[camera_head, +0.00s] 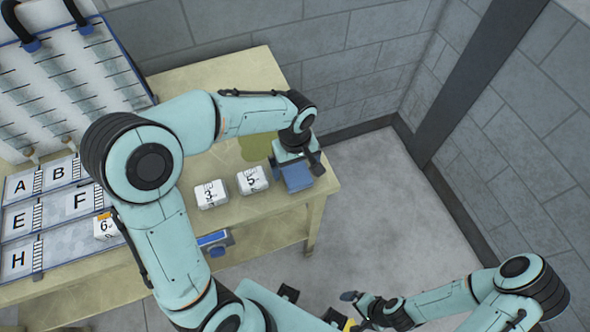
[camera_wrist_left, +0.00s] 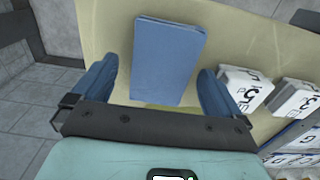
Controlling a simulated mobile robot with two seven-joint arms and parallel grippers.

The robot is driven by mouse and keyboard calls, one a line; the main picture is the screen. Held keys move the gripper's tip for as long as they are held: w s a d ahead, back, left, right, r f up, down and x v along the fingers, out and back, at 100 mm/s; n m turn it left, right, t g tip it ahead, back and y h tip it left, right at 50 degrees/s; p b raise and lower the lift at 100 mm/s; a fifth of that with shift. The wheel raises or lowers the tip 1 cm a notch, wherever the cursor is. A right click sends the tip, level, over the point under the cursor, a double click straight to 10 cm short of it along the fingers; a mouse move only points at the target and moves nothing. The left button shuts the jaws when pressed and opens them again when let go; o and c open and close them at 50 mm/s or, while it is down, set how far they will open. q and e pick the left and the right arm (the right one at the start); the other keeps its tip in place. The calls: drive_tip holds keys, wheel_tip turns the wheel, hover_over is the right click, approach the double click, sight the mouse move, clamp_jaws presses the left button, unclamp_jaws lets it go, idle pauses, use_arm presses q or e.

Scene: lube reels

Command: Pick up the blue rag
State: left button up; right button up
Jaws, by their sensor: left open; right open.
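The blue rag (camera_head: 297,177) lies flat and folded near the right end of the table, partly hidden by my left gripper in the head view. In the left wrist view the rag (camera_wrist_left: 168,62) is a blue rectangle just ahead of and between the two fingers. My left gripper (camera_wrist_left: 155,90) is open and empty, above the table beside the rag; in the head view it (camera_head: 300,158) hangs over the rag's back side. My right gripper (camera_head: 350,308) is low at the bottom right, away from the table, with its jaws small in view.
White boxes marked 3 (camera_head: 211,194) and 5 (camera_head: 252,180) stand left of the rag. The table (camera_head: 270,212) ends just right of the rag. A yellowish-green patch (camera_head: 257,147) lies behind it.

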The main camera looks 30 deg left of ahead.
sight(296, 168)
use_arm(q)
drive_tip(key=shift+f, duration=0.2)
drive_tip(key=c, duration=1.1)
drive_tip(key=shift+c, duration=0.2)
wheel_tip(296, 168, up, 20)
drive_tip(key=p, duration=0.2)
drive_tip(key=shift+p, duration=0.3)
use_arm(e)
drive_tip(key=w+r, duration=0.2)
drive_tip(key=r, duration=0.1)
drive_tip(key=shift+w+r, duration=0.25)
drive_tip(key=shift+w, duration=0.15)
use_arm(q)
drive_tip(key=shift+o, duration=0.5)
